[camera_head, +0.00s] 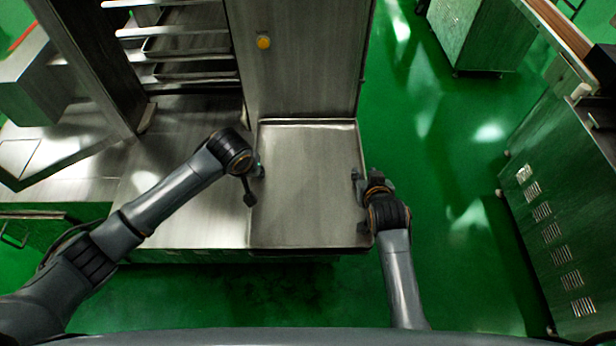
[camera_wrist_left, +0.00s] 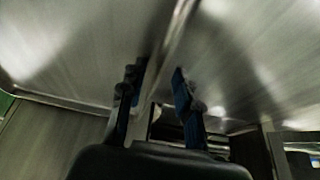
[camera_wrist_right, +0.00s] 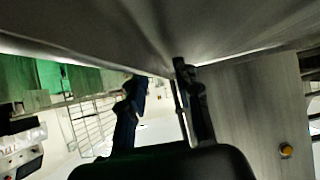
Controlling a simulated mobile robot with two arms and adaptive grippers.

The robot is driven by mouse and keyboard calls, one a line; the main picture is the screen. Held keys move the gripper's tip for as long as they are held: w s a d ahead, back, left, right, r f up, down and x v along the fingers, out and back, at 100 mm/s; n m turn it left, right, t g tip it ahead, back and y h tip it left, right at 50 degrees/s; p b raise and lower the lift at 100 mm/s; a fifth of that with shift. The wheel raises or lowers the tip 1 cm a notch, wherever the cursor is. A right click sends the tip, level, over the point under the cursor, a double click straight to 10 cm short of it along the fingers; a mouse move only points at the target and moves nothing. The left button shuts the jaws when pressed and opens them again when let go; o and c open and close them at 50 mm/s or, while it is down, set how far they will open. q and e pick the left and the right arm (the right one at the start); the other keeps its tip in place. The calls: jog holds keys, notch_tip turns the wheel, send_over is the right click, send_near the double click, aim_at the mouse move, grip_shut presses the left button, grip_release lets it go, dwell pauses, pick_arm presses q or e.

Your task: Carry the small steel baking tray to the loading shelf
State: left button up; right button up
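The small steel baking tray (camera_head: 306,190) is flat and empty, at the right end of the steel counter, in front of a tall steel cabinet. My left gripper (camera_head: 254,182) is at its left edge; in the left wrist view the fingers stand apart with the tray's rim (camera_wrist_left: 168,62) running between them. My right gripper (camera_head: 361,197) is at its right edge; in the right wrist view its fingers (camera_wrist_right: 160,85) also stand apart, close to the tray's edge. I cannot tell whether any finger touches the rim. Which surface is the loading shelf is unclear.
The tall steel cabinet (camera_head: 297,60) with an orange button stands right behind the tray. A rack (camera_head: 190,48) with several shelf levels is at the upper left. Bare counter (camera_head: 195,205) lies left of the tray. Green floor (camera_head: 450,220) is free to the right, up to a vented machine (camera_head: 560,200).

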pick_arm(q)
grip_shut()
pick_arm(e)
grip_shut()
pick_arm(q)
jog(key=shift+r, duration=0.15)
pick_arm(e)
jog(key=shift+r, duration=0.1)
